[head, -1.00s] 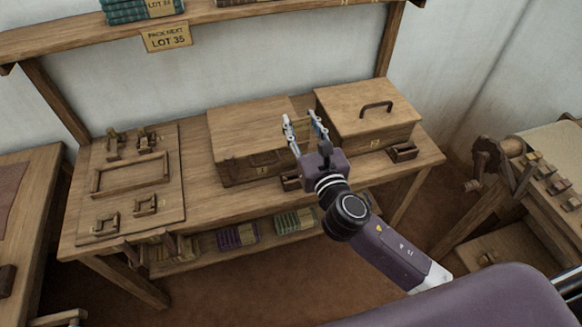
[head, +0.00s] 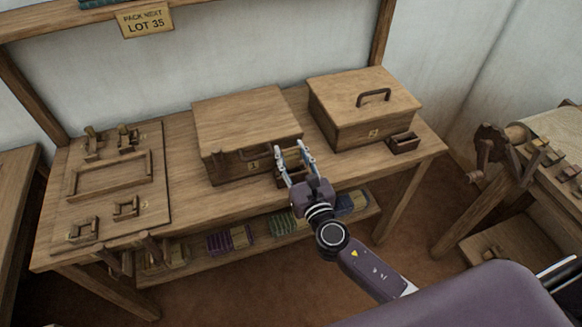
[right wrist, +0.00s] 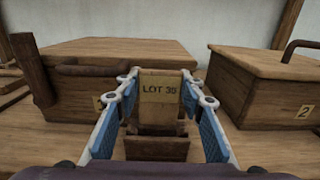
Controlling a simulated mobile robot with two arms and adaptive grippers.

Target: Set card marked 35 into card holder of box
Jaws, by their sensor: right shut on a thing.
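My right gripper (head: 293,152) is shut on a tan card marked LOT 35 (right wrist: 158,92), held upright between the fingertips in the right wrist view. A small open wooden card holder (right wrist: 156,149) stands just below and in front of the card in that view. I cannot tell whether the card's lower edge is inside it. The wooden box marked 1 (head: 245,125) stands to the left of the gripper. The wooden box marked 2 (head: 365,97), with a handle on its lid, stands to the right, with another small holder (head: 403,142) before it. My left gripper is not in view.
A board with a wooden frame (head: 108,175) lies on the table's left part. A sign reading PACK NEXT LOT 35 (head: 145,19) hangs from the shelf above. Coloured bundles (head: 230,240) lie on the lower shelf. A loom part stands at the right.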

